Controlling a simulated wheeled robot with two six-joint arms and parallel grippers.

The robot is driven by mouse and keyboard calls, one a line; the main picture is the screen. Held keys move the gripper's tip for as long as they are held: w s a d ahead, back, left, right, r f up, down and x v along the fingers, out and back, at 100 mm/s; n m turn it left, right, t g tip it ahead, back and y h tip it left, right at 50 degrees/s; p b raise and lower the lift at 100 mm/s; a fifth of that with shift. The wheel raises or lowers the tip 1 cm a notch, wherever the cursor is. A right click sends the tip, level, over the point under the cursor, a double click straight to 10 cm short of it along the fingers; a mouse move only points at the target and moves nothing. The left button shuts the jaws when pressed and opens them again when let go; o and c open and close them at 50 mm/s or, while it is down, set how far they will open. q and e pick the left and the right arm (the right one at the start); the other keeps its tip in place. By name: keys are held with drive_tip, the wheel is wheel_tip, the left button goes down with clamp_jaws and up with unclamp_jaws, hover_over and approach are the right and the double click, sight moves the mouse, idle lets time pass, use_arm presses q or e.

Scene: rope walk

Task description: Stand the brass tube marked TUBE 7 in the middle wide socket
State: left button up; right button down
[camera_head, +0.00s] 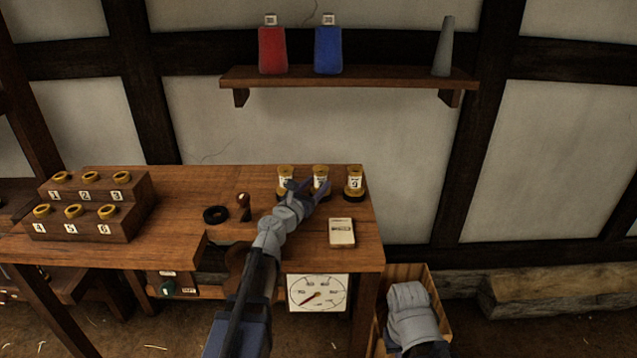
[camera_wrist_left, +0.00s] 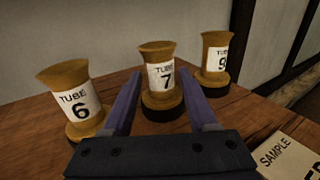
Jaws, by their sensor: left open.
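The brass tube marked TUBE 7 (camera_wrist_left: 160,78) stands upright on a dark round base, between tubes marked 6 (camera_wrist_left: 70,95) and 9 (camera_wrist_left: 216,60). In the head view it is the middle tube (camera_head: 320,173), partly covered by my gripper. My left gripper (camera_head: 308,187) is open and empty. In the left wrist view its fingers point at TUBE 7, one to each side of it; contact does not show. A stepped wooden block (camera_head: 130,228) at left has brass-ringed sockets numbered 1 to 6 in two rows. Which socket is the middle wide one I cannot tell. My right gripper's fingers do not show.
A SAMPLE card (camera_head: 341,232) lies near the bench's right end. A dial (camera_head: 318,293) hangs below the front edge. A shelf (camera_head: 350,79) is on the wall.

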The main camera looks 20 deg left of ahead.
use_arm(q)
drive_tip(key=shift+s+a, duration=0.25)
drive_tip(key=shift+s, duration=1.05)
drive_tip(key=shift+s+a, duration=0.25)
drive_tip(key=shift+s, duration=1)
drive_tip(key=shift+s+a, duration=0.25)
drive_tip(key=shift+s, duration=1.05)
